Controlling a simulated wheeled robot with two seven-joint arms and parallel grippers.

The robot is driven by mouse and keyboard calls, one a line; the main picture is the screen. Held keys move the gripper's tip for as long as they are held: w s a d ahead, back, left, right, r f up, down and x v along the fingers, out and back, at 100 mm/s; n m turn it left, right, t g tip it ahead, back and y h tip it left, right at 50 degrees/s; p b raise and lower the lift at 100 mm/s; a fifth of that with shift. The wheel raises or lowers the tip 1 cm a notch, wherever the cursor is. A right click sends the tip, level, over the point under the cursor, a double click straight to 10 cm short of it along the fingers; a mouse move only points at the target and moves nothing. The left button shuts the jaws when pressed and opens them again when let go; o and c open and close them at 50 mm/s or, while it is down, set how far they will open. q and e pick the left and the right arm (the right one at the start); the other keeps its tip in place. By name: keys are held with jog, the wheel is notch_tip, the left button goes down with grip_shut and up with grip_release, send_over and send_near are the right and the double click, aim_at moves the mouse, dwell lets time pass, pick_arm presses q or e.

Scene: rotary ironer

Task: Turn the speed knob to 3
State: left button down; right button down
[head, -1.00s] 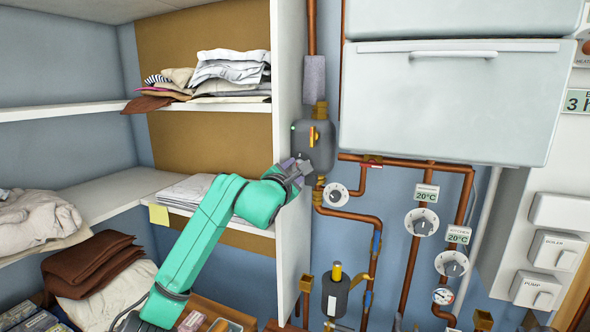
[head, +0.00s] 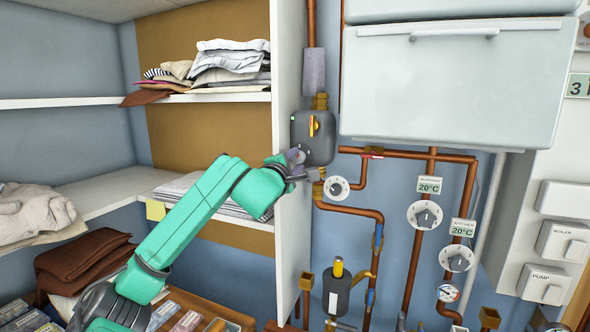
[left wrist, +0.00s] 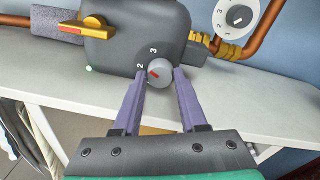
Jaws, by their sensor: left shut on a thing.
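The dark grey pump (head: 318,138) is mounted on the pipe in the middle of the head view, with a yellow-orange lever on its front. In the left wrist view the pump body (left wrist: 140,28) fills the top. Its small grey speed knob (left wrist: 160,73) has a red mark pointing to the upper left, near the 2; a 3 is printed just above. My left gripper (left wrist: 158,76) is shut on the knob, one purple finger on each side. In the head view my left gripper (head: 296,165) hides the knob. My right gripper is not in view.
A white shelf panel (head: 288,240) stands close to the left of the pump. Copper pipes (head: 345,210) and a white round dial (head: 337,189) are just below and right. A white cabinet (head: 450,85) hangs at the upper right. Folded laundry (head: 232,62) lies on the shelves.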

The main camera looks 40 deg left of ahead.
pick_arm(q)
jog(key=m, duration=0.2)
jog(key=shift+m, duration=0.4)
jog(key=shift+m+b, duration=0.35)
jog(key=shift+m, duration=1.45)
jog(key=shift+t, duration=0.3)
jog(key=c, duration=0.7)
grip_release()
jog(key=shift+c, duration=0.2)
jog(key=shift+f, duration=0.1)
jog(key=r+b+v, duration=0.1)
jog(key=b+v, duration=1.2)
jog(key=v, duration=0.1)
jog(key=shift+s+f, duration=0.3)
jog(key=shift+f, duration=0.05)
